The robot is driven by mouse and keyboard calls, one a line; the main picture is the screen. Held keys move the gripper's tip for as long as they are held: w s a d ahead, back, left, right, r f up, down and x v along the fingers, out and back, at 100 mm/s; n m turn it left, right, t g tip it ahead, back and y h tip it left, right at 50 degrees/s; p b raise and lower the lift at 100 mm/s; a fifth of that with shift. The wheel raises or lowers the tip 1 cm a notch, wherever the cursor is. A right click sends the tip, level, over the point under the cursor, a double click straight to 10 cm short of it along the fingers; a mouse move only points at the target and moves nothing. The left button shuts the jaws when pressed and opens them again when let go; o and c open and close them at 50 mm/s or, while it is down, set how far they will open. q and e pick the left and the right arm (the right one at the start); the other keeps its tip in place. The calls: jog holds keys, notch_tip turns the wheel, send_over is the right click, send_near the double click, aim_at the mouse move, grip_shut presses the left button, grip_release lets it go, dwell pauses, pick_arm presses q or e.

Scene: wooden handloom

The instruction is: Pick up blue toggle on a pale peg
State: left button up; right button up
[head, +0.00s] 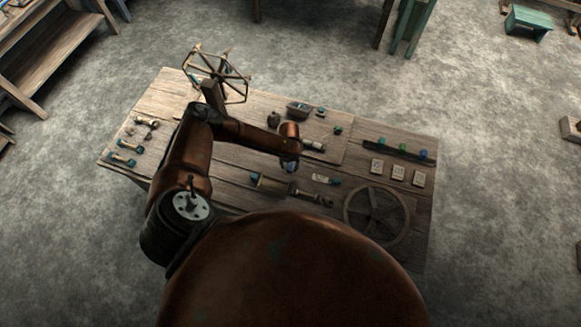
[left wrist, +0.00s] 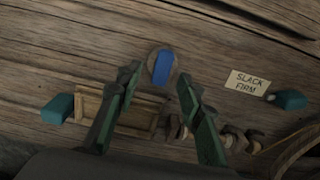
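The blue toggle (left wrist: 162,67) shows in the left wrist view as an upright blue bar on a round pale peg (left wrist: 153,58) set against the wooden board. My left gripper (left wrist: 158,78) is open, with one dark green finger on each side of the toggle and nothing held. A gap shows between each finger and the toggle; the depth between them is hard to tell. In the head view my left gripper (head: 291,165) points down over the middle of the bench, and the toggle cannot be made out there. My right gripper is not in view.
A "SLACK FIRM" card (left wrist: 247,83) and a teal piece (left wrist: 291,99) lie to the right. A wooden frame (left wrist: 130,110) and turned wooden pieces (left wrist: 235,138) are close below. On the bench (head: 150,100) are a spoked wheel (head: 376,212) and a skein winder (head: 218,75).

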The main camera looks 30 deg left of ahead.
pick_arm(q)
jog(key=shift+f, duration=0.7)
jog(key=shift+c, duration=0.5)
jog(key=c, duration=0.8)
jog(key=shift+r, duration=0.1)
